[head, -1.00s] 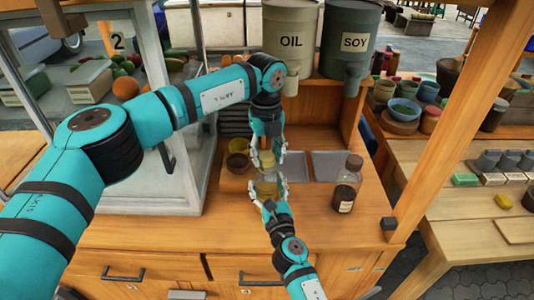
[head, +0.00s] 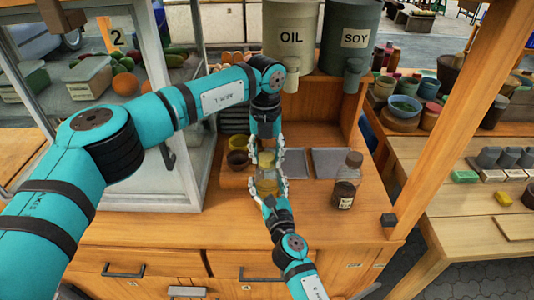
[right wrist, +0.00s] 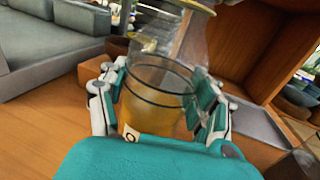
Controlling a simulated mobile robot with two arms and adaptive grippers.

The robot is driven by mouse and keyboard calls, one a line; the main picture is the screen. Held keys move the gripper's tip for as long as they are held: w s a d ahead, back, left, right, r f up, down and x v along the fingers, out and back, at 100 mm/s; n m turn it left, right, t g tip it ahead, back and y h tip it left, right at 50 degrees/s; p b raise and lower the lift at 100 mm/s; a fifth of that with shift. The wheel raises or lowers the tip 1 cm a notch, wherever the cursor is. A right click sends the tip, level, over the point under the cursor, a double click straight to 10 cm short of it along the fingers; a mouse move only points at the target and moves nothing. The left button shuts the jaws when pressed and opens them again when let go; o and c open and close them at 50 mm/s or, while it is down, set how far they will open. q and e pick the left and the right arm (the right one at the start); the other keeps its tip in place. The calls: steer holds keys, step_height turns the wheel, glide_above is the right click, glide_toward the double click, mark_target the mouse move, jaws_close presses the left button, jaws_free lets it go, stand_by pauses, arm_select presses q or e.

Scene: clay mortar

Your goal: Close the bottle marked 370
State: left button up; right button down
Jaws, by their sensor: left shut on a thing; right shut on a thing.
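A clear glass bottle (head: 266,185) with amber liquid stands upright in my right gripper (head: 268,190), whose fingers are shut around its body. In the right wrist view the bottle (right wrist: 158,88) fills the middle, and a label edge near its base shows only a round digit, so the full mark is not readable. My left gripper (head: 267,156) points down directly above the bottle, shut on a small yellowish cap (head: 266,159). A gold disc, likely this cap (right wrist: 190,5), shows at the bottle's top edge. Whether cap and neck touch is unclear.
A second bottle (head: 345,188) with dark contents stands on the counter to the right. Oil (head: 291,30) and soy (head: 347,38) containers stand above. The front counter is clear.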

arm_select(q)
steer(key=m, duration=1.2)
steer(key=shift+w+a+m, duration=0.1)
steer(key=shift+m, duration=0.2)
steer(key=m, duration=0.5)
steer(key=shift+w, duration=0.1)
steer(key=m, duration=0.5)
steer(key=shift+w, duration=0.1)
steer(key=m, duration=2.1)
steer(key=shift+d, duration=0.2)
